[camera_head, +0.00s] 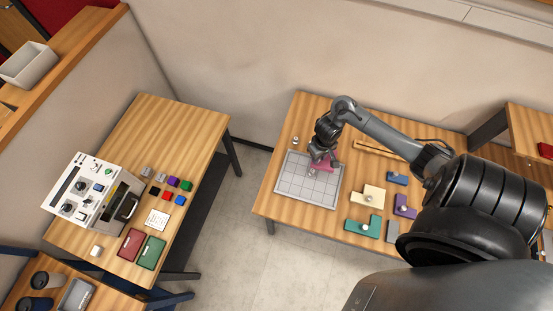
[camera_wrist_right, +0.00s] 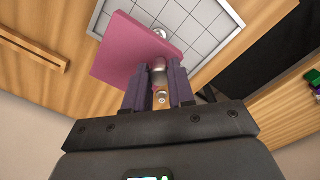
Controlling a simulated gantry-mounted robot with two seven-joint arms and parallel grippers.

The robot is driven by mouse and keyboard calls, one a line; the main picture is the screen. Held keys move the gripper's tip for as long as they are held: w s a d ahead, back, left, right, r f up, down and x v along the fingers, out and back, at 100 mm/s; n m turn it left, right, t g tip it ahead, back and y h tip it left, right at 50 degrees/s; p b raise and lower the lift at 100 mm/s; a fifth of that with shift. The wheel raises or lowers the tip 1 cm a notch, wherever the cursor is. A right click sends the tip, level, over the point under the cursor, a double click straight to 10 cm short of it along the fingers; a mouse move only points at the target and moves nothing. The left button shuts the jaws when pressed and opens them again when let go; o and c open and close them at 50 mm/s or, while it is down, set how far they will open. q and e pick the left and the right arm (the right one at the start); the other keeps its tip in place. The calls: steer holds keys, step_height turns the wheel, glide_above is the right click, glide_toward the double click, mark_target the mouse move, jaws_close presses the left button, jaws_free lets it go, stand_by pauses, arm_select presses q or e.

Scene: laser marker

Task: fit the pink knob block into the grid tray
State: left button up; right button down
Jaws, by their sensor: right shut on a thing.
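The pink knob block (camera_head: 325,164) is at the upper right part of the grid tray (camera_head: 294,187). My right gripper (camera_head: 314,166) is shut on its knob. In the right wrist view the pink block (camera_wrist_right: 122,48) spreads beyond the fingers (camera_wrist_right: 159,88), which close around the metal knob. There the block covers part of the white grid tray (camera_wrist_right: 203,22) and reaches past its edge over the wood. I cannot tell whether the block touches the tray. My left gripper is not in view.
Right of the tray lie a cream block (camera_head: 373,193), a blue block (camera_head: 397,178), a purple block (camera_head: 404,206) and a teal block (camera_head: 367,226). A small metal piece (camera_head: 295,141) stands behind the tray. A wooden strip (camera_head: 377,150) lies at the table's back.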

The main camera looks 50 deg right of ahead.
steer(key=shift+a+f, duration=0.2)
steer(key=shift+a, duration=0.35)
steer(key=shift+a+f, duration=0.15)
steer(key=shift+a, duration=0.4)
steer(key=w+f+b, duration=0.3)
steer(key=w+f, duration=0.2)
steer(key=w+f+b, duration=0.4)
steer(key=w+f, duration=0.1)
steer(key=f, duration=0.1)
steer(key=shift+w+d+f, duration=0.1)
steer(key=shift+w+f, duration=0.05)
steer(key=shift+f, duration=0.1)
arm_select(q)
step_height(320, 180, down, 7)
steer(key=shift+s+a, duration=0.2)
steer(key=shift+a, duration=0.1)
arm_select(e)
steer(key=shift+f, duration=0.2)
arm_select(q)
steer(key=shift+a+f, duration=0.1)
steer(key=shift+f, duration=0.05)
arm_select(e)
steer(key=shift+f, duration=0.15)
steer(key=c, duration=1)
jaws_free()
steer(key=shift+o, duration=0.2)
